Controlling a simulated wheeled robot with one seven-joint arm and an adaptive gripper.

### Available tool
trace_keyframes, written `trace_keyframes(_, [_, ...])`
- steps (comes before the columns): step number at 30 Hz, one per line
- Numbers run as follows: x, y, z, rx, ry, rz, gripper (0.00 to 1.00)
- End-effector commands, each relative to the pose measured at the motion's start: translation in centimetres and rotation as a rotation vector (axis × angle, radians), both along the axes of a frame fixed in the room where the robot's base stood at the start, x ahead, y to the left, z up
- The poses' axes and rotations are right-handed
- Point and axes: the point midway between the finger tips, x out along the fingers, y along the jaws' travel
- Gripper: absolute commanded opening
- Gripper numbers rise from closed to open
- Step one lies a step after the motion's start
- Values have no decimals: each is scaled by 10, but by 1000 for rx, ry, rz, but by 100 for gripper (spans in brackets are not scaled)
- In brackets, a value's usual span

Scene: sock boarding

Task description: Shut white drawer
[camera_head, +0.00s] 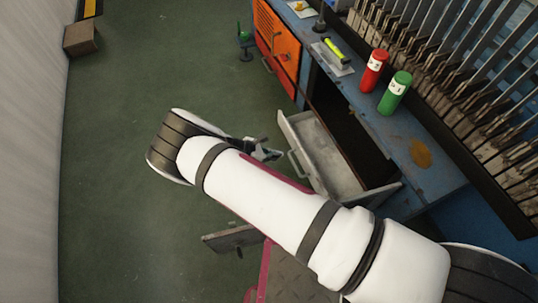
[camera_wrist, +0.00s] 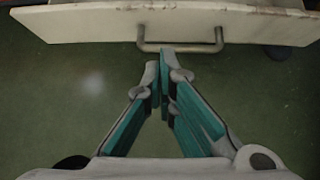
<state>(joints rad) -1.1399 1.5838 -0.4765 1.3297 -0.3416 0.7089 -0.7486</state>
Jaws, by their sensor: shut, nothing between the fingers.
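The white drawer (camera_head: 299,147) stands pulled out from the blue workbench, and its inside shows as empty where I can see it. In the wrist view its pale front panel (camera_wrist: 90,25) crosses the top, with a metal bar handle (camera_wrist: 180,47) near the middle. My gripper (camera_head: 264,152) is in front of the drawer, on the handle side, partly hidden by my arm. In the wrist view my gripper (camera_wrist: 163,68) is shut and empty, its fingertips just below the handle; I cannot tell whether they touch it.
A red bottle (camera_head: 373,71) and a green bottle (camera_head: 395,93) stand on the blue workbench (camera_head: 432,178). An orange cabinet (camera_head: 277,45) is further along it. A cardboard box (camera_head: 81,38) sits by the left wall. The green floor (camera_head: 120,230) left of my arm is clear.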

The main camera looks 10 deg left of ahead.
Motion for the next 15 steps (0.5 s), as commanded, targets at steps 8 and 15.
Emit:
trace_keyframes(8, [21, -36, -35, -1, -2, -4, 0])
trace_keyframes(15, [34, -59, -33, 0, -1, -2, 0])
